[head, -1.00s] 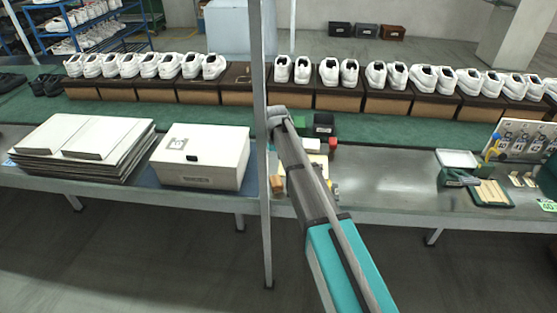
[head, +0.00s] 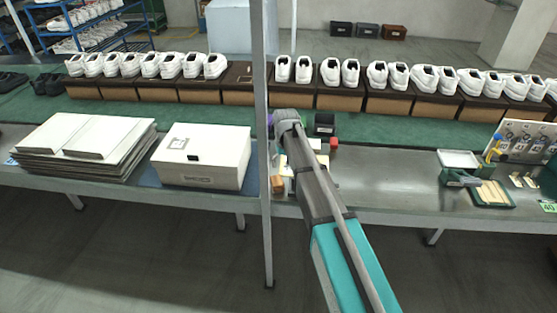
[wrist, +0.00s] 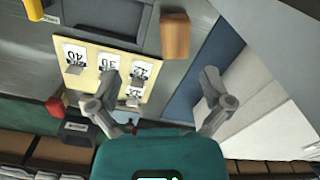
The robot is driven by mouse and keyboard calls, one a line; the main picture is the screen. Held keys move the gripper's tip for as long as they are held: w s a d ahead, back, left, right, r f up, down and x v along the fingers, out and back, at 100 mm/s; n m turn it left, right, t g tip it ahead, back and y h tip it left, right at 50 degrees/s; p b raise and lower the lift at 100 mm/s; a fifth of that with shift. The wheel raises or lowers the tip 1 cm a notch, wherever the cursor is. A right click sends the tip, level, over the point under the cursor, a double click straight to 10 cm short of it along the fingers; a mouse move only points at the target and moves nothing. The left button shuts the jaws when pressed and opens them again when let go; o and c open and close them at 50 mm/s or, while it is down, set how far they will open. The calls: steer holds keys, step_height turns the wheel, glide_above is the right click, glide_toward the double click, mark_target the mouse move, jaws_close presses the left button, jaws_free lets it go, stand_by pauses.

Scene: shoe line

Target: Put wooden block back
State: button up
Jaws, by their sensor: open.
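The wooden block (head: 277,184), orange-brown, sits on the steel bench just right of the upright post in the head view. In the wrist view the wooden block (wrist: 175,36) stands near the top centre, beyond my fingertips and apart from them. My gripper (wrist: 160,75) is open, with nothing between its fingers. In the head view my arm hides the fingers. A pale board with numbered cards (wrist: 147,66) lies left of the block, partly behind my left finger.
A red object (wrist: 55,107) and a black bin (wrist: 76,131) lie left of my gripper. A white box (head: 202,160) stands left of the post (head: 264,220). Shoes on brown boxes line the back.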

steer(key=s+d+m, duration=0.3)
steer(key=s+d, duration=1.8)
steer(key=s, duration=0.3)
steer(key=shift+m, duration=0.4)
steer(key=shift+r, duration=0.1)
steer(key=shift+r+p, duration=0.25)
steer(key=shift+p, duration=0.05)
